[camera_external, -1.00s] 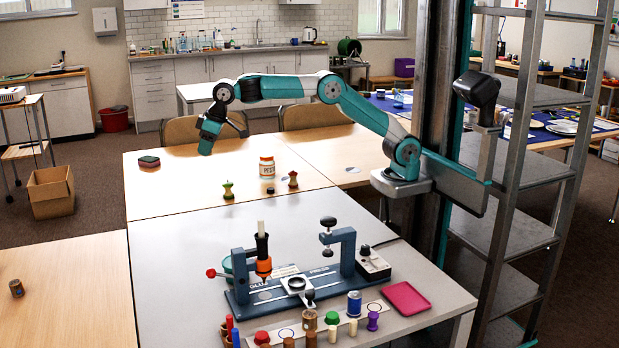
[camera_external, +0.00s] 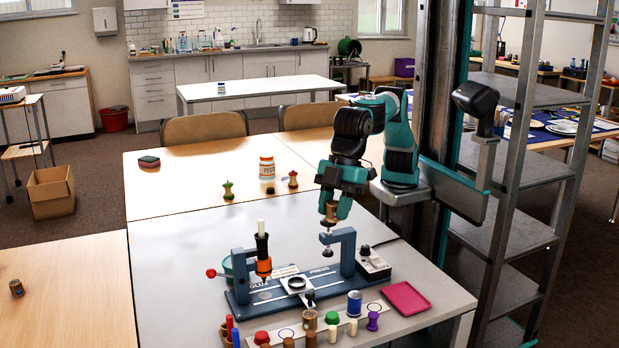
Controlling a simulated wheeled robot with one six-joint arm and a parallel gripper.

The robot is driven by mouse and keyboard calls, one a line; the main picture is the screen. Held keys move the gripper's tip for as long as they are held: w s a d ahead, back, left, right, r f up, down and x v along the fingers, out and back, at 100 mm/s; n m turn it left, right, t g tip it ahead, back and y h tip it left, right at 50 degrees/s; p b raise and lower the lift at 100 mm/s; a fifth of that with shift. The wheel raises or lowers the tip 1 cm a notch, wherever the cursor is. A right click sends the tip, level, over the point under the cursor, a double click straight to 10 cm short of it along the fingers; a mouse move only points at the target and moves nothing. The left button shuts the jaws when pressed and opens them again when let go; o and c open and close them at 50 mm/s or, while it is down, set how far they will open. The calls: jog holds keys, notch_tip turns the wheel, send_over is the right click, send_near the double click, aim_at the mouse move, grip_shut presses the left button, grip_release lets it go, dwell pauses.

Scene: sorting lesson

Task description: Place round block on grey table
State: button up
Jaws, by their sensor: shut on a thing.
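My gripper (camera_external: 333,205) is shut on a small brown round block (camera_external: 329,211), which shows between and just below its fingertips. The gripper points down over the grey table (camera_external: 180,275), in line with the black knob of the blue press, which is partly covered by it. From this view I cannot tell the gap between the block and the press.
The blue press (camera_external: 348,252) with its base stands mid-table. A pink tray (camera_external: 405,298) and several small coloured pieces, including a blue can (camera_external: 354,303), are at the front. The grey table's left side is clear. A white-and-orange jar (camera_external: 267,168) stands on the wooden table behind.

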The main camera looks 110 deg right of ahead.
jog(key=s+a+n+y, duration=0.1)
jog(key=s+a+n, duration=0.2)
jog(key=s+a, duration=0.7)
send_over(390, 325)
notch_tip(390, 325, down, 14)
jog(key=shift+g, duration=0.3)
jog(key=shift+s+d+f+b, duration=0.15)
jog(key=shift+f+b, duration=0.15)
jog(key=shift+f, duration=1.5)
jog(key=shift+s+d+f+b, duration=0.15)
jog(key=shift+f+b, duration=0.15)
jog(key=shift+f, duration=1.5)
jog(key=shift+s+d+f+b, duration=0.15)
jog(key=shift+f+b, duration=0.15)
jog(key=shift+f, duration=1.5)
jog(key=shift+f, duration=0.2)
jog(key=o, duration=0.9)
jog(key=shift+r, duration=0.15)
